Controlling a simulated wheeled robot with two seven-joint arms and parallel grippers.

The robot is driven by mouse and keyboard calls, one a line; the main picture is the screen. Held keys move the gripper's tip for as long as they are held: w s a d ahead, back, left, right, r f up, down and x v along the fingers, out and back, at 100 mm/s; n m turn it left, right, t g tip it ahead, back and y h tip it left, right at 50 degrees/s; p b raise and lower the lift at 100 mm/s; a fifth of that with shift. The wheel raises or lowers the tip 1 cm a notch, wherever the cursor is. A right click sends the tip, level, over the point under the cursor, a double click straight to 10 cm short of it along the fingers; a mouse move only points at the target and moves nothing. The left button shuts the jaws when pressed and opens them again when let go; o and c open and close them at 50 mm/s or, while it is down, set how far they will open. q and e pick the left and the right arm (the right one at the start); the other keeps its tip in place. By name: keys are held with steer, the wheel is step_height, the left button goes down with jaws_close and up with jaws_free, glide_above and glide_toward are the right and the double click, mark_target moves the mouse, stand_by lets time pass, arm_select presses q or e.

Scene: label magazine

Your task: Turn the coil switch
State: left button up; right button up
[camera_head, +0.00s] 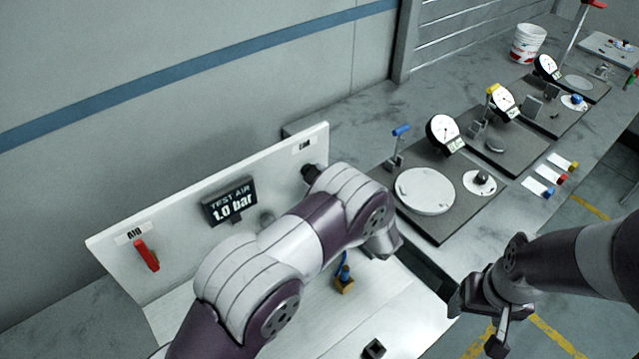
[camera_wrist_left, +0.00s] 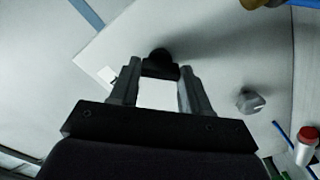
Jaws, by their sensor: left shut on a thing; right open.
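The coil switch is a black knob (camera_wrist_left: 160,56) on the white upright panel (camera_head: 180,240), beside a small label. My left gripper (camera_wrist_left: 160,72) is shut on the knob, with a fingertip on each side of it. In the head view, a small label (camera_head: 305,145) sits at the panel's upper right corner. My right gripper (camera_head: 476,322) is open and empty at the lower right, in front of the bench.
The panel also carries a display (camera_head: 230,202) reading 1.0 bar, a red lever (camera_head: 147,255) and a grey knob (camera_head: 266,218). Gauge stations with a round plate (camera_head: 425,191) stand right of the panel.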

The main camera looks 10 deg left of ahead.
stand_by(0.3)
arm_select(q)
steer(key=o, duration=1.1)
steer(key=shift+c, duration=0.2)
steer(key=b+v, duration=0.3)
steer(key=v, duration=0.9)
steer(key=shift+s+d+b, duration=0.25)
steer(key=shift+b, duration=0.1)
